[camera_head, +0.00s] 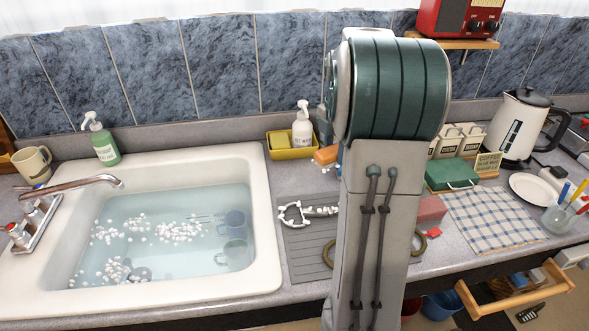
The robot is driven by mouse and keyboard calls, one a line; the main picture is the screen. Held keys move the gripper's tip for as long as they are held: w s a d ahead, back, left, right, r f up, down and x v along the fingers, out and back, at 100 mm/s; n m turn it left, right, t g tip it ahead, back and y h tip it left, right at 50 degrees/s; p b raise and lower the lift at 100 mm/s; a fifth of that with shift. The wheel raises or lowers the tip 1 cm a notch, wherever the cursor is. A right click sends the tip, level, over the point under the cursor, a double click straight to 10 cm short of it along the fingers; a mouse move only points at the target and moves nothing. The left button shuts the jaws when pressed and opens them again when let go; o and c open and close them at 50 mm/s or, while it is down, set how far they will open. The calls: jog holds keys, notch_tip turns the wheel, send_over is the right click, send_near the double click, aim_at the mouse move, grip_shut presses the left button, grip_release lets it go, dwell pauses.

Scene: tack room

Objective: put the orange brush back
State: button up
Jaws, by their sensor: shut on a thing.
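The orange brush (326,155) shows just left of my arm, with pale bits under it that look like bristles. Its right part is hidden behind my arm. My gripper (326,141) is mostly hidden behind my arm; only a dark edge shows directly above the brush. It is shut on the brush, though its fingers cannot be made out. The brush is close to the yellow tray (291,153), which holds a sponge and a white pump bottle (302,124). I cannot tell how high the brush is above the counter.
A water-filled sink (265,230) with cups and white foam bits is at left. A grey drainboard (305,262) bears white foam. At right are a green box (452,174), checked cloth (492,219), kettle (523,128) and open drawer (515,291). My arm hides the counter's middle.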

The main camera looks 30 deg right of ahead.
jog(key=p, duration=0.2)
send_over(298, 181)
notch_tip(298, 181, down, 6)
jog(key=shift+s+r, duration=0.1)
jog(key=shift+r, duration=0.1)
jog(key=shift+f+p, duration=0.35)
jog(key=shift+f, duration=1.75)
jog(key=shift+f, duration=0.25)
jog(key=o, duration=1.1)
jog(key=shift+r, duration=0.1)
jog(key=shift+c, duration=0.2)
jog(key=shift+r, duration=0.15)
